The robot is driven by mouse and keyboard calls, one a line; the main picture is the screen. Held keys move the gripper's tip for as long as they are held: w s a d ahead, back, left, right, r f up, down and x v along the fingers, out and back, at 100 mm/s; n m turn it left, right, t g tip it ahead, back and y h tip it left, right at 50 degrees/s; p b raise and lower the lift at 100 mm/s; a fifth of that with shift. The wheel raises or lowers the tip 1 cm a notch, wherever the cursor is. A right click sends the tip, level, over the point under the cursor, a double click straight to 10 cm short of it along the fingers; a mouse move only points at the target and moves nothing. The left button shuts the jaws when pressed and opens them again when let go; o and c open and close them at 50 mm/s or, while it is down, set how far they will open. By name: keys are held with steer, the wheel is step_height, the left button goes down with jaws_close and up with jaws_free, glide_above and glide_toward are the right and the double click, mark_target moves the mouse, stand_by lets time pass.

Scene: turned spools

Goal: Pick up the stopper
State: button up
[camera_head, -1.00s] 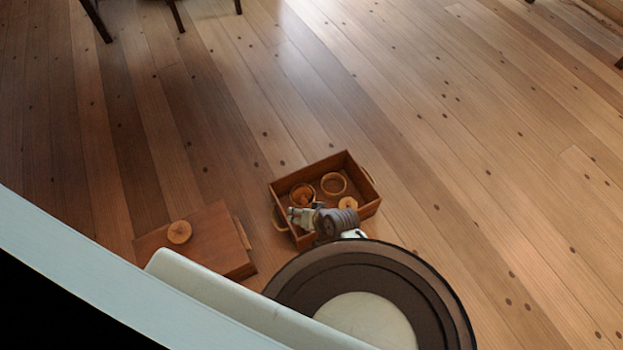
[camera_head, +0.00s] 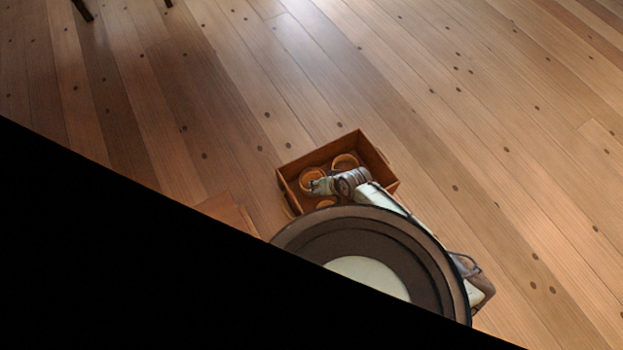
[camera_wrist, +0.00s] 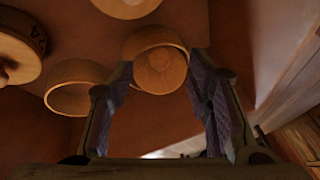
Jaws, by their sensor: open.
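Several round, turned wooden pieces lie in a wooden box (camera_head: 377,155); which one is the stopper I cannot tell for sure. In the wrist view, a round cup-like piece with a paler rounded middle (camera_wrist: 160,68) shows between the fingertips of my gripper (camera_wrist: 162,76), and I see no firm contact. My gripper also shows over the box in the head view (camera_head: 318,186), with its fingers apart. A ring-like piece (camera_wrist: 72,97) is left of the fingers. A thick disc with dark marks (camera_wrist: 18,50) is at the far left.
Another round piece (camera_wrist: 125,7) is cut off at the top of the wrist view. The box walls stand close around my gripper. Part of a flat wooden board (camera_head: 228,211) shows left of the box. The plank floor (camera_head: 480,130) beyond is clear.

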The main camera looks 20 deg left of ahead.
steer(key=x, duration=0.3)
steer(key=b+x, duration=0.1)
steer(key=x, duration=0.1)
steer(key=shift+w+a, duration=0.1)
steer(key=shift+w, duration=0.3)
steer(key=shift+a, duration=0.1)
steer(key=shift+o, duration=0.4)
jaws_close()
